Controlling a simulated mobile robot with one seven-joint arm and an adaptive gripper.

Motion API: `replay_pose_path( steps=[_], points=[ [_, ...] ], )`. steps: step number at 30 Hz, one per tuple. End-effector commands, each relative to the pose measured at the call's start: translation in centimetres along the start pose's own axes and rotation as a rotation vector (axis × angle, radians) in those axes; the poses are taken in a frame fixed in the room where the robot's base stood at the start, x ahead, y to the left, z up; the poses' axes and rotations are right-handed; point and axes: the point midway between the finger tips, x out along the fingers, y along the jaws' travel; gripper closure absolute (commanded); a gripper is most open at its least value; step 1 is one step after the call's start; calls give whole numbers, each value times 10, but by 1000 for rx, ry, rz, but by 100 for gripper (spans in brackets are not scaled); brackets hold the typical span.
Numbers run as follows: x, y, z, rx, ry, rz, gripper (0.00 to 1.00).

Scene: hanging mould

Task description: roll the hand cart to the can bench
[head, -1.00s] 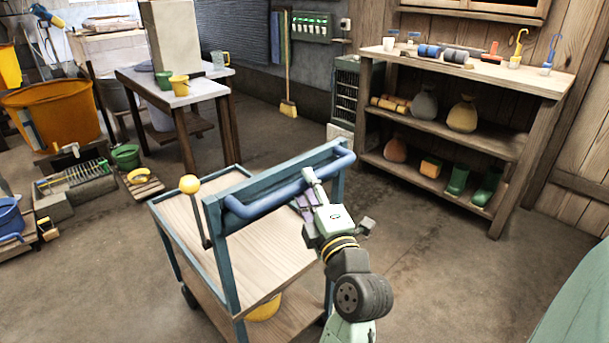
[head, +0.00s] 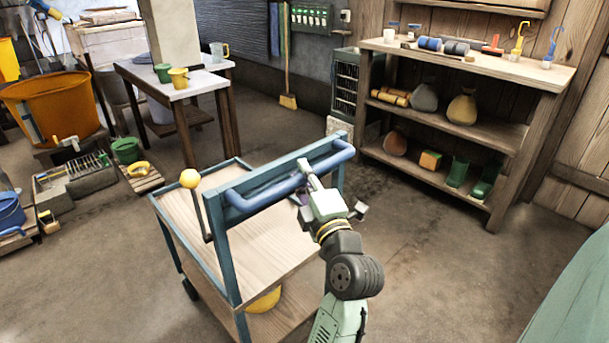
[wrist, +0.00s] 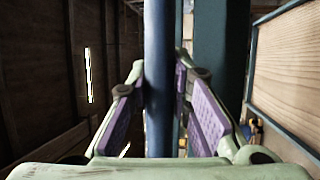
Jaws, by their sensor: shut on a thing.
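The hand cart (head: 250,250) stands in the foreground, with a blue-grey frame, wooden decks and a round blue handle bar (head: 262,195) at its near upper end. My gripper (head: 304,194) is shut on the right part of this bar. In the wrist view the handle bar (wrist: 158,80) runs between my purple-padded fingers (wrist: 158,110). The fingertips are partly hidden in the head view. A pale-topped bench (head: 195,88) with a green can (head: 163,73) and a yellow can (head: 180,78) stands beyond the cart, up and left; I cannot tell if it is the can bench.
A low pallet (head: 144,180) and an orange tub (head: 50,105) lie left. A wooden shelf unit (head: 440,130) stands right. Bare floor (head: 420,260) lies around the cart, and a broom (head: 287,75) leans behind.

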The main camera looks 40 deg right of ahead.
Motion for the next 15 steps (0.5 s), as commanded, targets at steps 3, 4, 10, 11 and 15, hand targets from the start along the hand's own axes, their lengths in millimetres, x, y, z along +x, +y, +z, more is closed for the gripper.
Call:
replay_pose_path(
  steps=[3, 4, 10, 11, 15],
  points=[
    [0, 0, 0, 0, 0, -1, 100],
    [0, 0, 0, 0, 0, -1, 100],
    [0, 0, 0, 0, 0, -1, 100],
    [0, 0, 0, 0, 0, -1, 100],
    [0, 0, 0, 0, 0, -1, 100]
  ],
)
